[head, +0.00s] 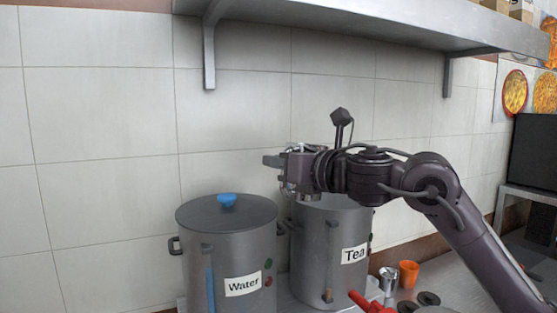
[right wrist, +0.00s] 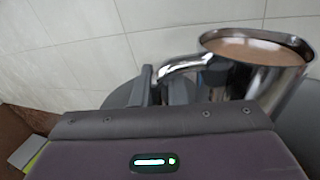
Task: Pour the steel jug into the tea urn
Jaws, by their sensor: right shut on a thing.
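The tea urn (head: 309,250) is a grey steel pot with a "Tea" label, standing against the tiled wall. My right gripper (head: 277,163) is above its top, on the left side, and covers part of the rim. In the right wrist view the gripper is shut on the handle of the shiny steel jug (right wrist: 268,80). The jug holds brown liquid close to its rim and looks somewhat tilted; no stream shows. In the head view the jug is mostly hidden by the gripper. Whether the urn's top is open cannot be told. My left gripper is out of view.
A water urn (head: 230,255) with a blue-knobbed lid (head: 227,201) stands just left of the tea urn. A steel shelf (head: 370,28) hangs above. An orange cup (head: 409,273), a small metal vessel (head: 388,283) and a red object (head: 366,302) are on the counter at the right.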

